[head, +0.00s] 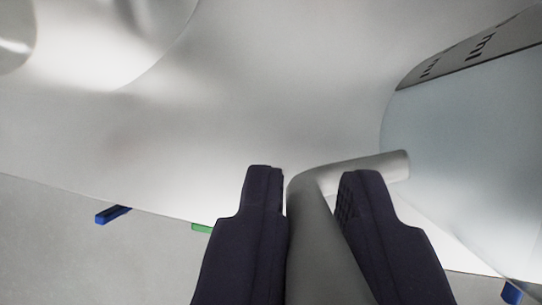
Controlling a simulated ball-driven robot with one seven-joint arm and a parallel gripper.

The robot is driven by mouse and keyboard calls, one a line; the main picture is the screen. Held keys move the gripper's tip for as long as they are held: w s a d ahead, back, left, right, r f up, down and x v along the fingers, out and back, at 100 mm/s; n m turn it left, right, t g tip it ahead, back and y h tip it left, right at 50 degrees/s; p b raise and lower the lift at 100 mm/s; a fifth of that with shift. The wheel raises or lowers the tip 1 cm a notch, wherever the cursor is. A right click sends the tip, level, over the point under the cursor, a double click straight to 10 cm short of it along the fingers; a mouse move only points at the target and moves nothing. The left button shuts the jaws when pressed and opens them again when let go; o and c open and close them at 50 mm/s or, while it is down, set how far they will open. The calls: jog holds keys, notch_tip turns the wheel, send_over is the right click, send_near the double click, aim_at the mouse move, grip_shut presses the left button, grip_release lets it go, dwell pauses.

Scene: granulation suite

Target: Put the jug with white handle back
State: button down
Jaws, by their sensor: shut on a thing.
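The jug (470,145) is at the right edge of the head view, partly cut off. It has a pale, bluish, see-through-looking body and a grey band with dark "ml" marks. Its whitish-grey handle (322,220) is a bent tube that runs up between my fingers and turns right toward the jug's body. My gripper (312,188) has two dark fingers, one on each side of the handle, and is shut on it. The jug's base and most of its body are out of view.
A broad pale surface (230,110) fills the background, with an edge sloping down to the right. A rounded shiny shape (110,40) is at the upper left. Small blue (112,215) and green (202,228) pieces lie along that edge, with another blue piece (511,293) at the lower right.

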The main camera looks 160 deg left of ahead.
notch_tip(320, 180, down, 2)
jog(key=shift+f+b, duration=0.1)
jog(key=shift+b, duration=0.25)
jog(key=c, duration=1)
grip_release()
jog(key=shift+c, duration=0.2)
jog(key=p+v, duration=0.6)
jog(key=v, duration=0.6)
jog(key=shift+p, duration=0.3)
